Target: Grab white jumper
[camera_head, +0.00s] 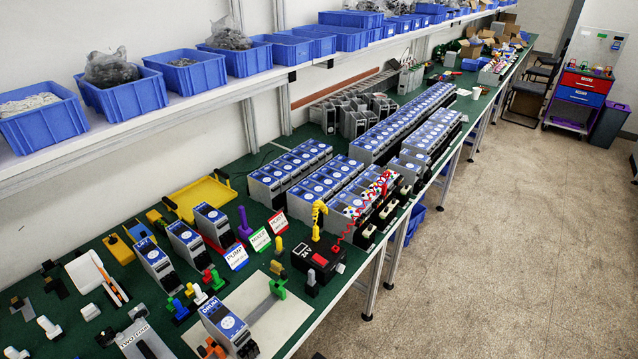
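A small white piece (198,294) that looks like the white jumper stands on the green bench top between a blue piece (178,307) and a green piece (216,280). Other small white parts (90,311) and (48,327) lie at the lower left; I cannot tell whether they are jumpers too. Neither of my grippers shows in the head view.
Grey-blue units (226,326) labelled DRUM and others stand close around the small pieces. A pale board (290,312) lies to the right. A red and black 24V box (318,258) stands behind it. A shelf of blue bins (125,95) overhangs the back.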

